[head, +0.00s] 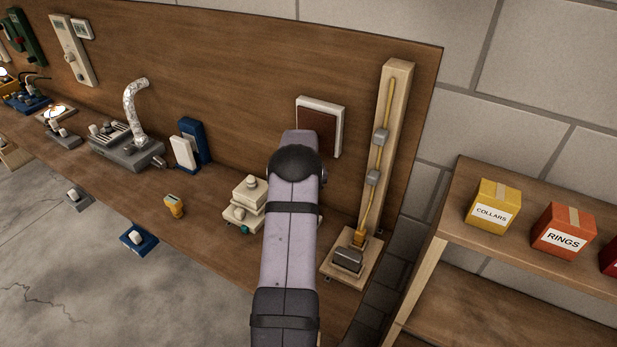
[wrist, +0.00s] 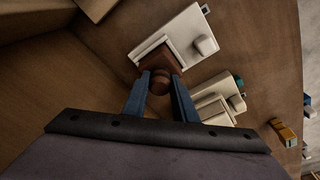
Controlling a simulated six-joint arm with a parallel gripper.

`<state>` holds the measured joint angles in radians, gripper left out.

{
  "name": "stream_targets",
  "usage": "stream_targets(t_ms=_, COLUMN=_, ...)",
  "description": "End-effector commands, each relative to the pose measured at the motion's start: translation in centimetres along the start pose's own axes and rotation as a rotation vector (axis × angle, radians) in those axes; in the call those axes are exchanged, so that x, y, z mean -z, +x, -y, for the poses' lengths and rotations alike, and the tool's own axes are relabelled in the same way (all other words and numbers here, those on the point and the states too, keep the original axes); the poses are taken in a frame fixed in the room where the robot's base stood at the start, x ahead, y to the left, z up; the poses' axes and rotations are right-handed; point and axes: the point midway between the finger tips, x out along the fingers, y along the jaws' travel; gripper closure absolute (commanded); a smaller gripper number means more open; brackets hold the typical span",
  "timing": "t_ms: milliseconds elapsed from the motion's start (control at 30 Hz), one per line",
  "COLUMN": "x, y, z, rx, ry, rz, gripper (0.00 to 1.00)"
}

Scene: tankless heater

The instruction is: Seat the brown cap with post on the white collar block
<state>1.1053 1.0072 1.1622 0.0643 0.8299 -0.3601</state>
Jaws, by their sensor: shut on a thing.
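The brown cap with post (wrist: 180,58) is in the wrist view, with its rounded post between the fingertips of my gripper (wrist: 160,84). My gripper is shut on the post. The square brown body overlaps a white block (wrist: 152,42), which looks like the white collar block, with a paler knob beside it. I cannot tell whether the cap touches the block or hangs above it. In the head view my arm hides the gripper and the cap.
Another white stepped block (wrist: 215,101) lies close right of my gripper; white stacked blocks (head: 247,193) stand left of my arm in the head view. A tall wooden post with a yellow cord (head: 385,150) stands to the right. A yellow-brown piece (head: 174,206) lies left.

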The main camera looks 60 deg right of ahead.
Motion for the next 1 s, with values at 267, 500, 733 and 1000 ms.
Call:
stream_targets(t_ms=267, x=-0.03, y=0.32, z=-0.01, rx=0.000, ry=0.000, rz=-0.001, gripper=1.00)
stream_targets(t_ms=500, x=-0.05, y=0.56, z=-0.01, rx=0.000, ry=0.000, rz=-0.001, gripper=1.00)
stream_targets(t_ms=733, x=-0.09, y=0.78, z=-0.01, rx=0.000, ry=0.000, rz=-0.001, gripper=1.00)
stream_targets(t_ms=1000, x=-0.12, y=0.79, z=0.00, rx=0.000, ry=0.000, rz=0.000, gripper=0.53)
